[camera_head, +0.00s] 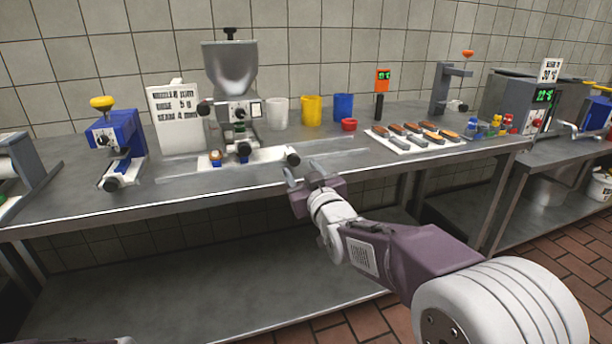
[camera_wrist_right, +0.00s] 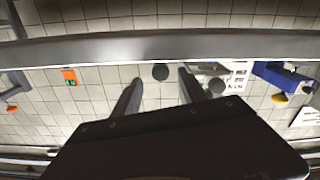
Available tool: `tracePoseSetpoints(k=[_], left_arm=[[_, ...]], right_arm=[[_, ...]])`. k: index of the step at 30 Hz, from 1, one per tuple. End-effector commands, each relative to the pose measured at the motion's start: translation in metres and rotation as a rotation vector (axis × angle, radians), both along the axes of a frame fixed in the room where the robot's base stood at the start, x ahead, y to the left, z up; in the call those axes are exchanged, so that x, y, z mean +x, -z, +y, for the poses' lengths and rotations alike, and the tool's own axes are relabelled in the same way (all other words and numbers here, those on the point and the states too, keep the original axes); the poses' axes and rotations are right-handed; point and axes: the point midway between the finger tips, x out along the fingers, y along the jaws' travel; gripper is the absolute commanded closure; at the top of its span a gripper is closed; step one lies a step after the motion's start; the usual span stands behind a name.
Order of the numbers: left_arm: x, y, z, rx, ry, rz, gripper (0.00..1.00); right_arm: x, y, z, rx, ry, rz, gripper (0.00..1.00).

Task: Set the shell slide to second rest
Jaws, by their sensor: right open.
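The white shell slide (camera_head: 266,155) lies on a rail on the bench, below a grey hopper machine (camera_head: 231,70). A round black knob (camera_head: 293,160) is at its right end. A small tan shell (camera_head: 215,155) sits near its left end. My right gripper (camera_head: 306,173) is open and empty, in front of the bench edge and just below and right of that knob. In the right wrist view, a round dark knob (camera_wrist_right: 160,73) shows between the open fingertips, with no visible contact. Another dark knob (camera_wrist_right: 217,86) is right of the fingers. My left gripper is out of view.
A blue device with a yellow knob (camera_head: 118,140) and a white sign (camera_head: 176,118) stand left. The bench front (camera_head: 110,215) is clear.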

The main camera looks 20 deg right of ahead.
Motion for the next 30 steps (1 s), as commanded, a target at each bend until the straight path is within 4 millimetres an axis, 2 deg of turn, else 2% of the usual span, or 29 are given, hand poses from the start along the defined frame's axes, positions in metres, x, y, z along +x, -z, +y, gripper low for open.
tracePoseSetpoints(k=[3, 9, 20, 23, 25, 27, 30], left_arm=[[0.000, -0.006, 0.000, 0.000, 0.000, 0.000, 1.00], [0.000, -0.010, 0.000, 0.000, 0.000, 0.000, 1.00], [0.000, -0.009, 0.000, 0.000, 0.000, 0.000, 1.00], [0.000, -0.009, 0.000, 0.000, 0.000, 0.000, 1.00], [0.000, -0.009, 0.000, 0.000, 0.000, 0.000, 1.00], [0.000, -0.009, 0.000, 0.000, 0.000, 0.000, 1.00], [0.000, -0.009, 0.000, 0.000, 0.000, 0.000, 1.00]], right_arm=[[-0.021, -0.002, -0.001, 0.000, 0.000, 0.000, 0.50], [-0.043, -0.001, -0.002, 0.000, 0.000, 0.000, 0.50], [-0.044, 0.006, 0.000, 0.001, -0.004, 0.012, 0.50], [-0.043, 0.047, 0.002, 0.005, -0.007, 0.115, 0.50], [-0.051, 0.100, 0.002, 0.018, 0.002, 0.283, 0.50], [-0.072, 0.159, 0.001, 0.039, 0.018, 0.490, 0.50], [-0.113, 0.224, 0.000, 0.071, 0.046, 0.757, 0.50]])
